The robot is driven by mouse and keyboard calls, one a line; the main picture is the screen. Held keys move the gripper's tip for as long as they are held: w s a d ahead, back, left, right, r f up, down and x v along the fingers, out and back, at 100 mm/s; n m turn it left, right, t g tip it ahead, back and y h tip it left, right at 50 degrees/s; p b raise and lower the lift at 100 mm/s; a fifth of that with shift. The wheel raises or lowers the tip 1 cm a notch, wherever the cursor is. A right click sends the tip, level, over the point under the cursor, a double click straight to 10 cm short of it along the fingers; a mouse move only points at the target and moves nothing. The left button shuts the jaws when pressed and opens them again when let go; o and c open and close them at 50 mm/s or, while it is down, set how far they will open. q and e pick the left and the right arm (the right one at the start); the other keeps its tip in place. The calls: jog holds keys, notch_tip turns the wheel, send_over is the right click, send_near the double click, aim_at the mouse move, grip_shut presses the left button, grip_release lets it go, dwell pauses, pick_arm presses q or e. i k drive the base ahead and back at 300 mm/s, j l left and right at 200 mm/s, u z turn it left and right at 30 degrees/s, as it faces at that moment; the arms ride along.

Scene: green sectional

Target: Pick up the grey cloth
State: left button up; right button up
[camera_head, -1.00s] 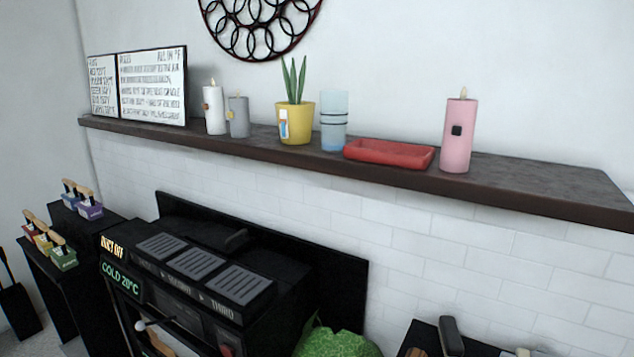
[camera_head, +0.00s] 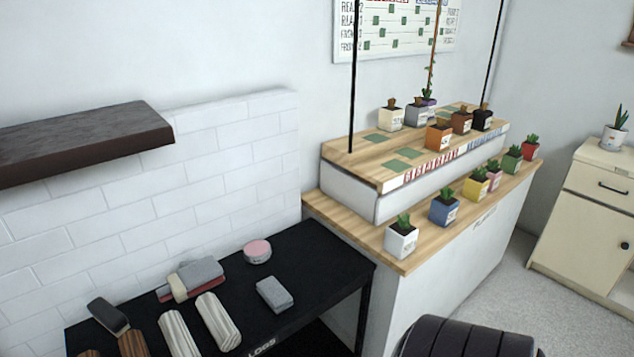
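Two grey things lie on the black table (camera_head: 317,262) in the lower part of the view. One is a grey, soft-edged folded piece (camera_head: 202,272) near the wall, among beige and red items. The other is a small grey rectangular block (camera_head: 274,294) lying alone to its right, nearer the front edge. I cannot tell for sure which is the grey cloth; the piece near the wall looks more like folded cloth. Neither of my grippers is in view.
A pink round tin (camera_head: 257,251) stands behind the grey block. Pale logs (camera_head: 217,321) and a dark-headed brush (camera_head: 108,316) lie to the left. A wooden-topped counter (camera_head: 415,245) with several potted plants adjoins on the right. A dark rounded seat (camera_head: 466,338) is in front. A dark shelf (camera_head: 80,140) juts out upper left.

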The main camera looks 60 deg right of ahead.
aim_at(277, 299)
jog(key=z, duration=1.45)
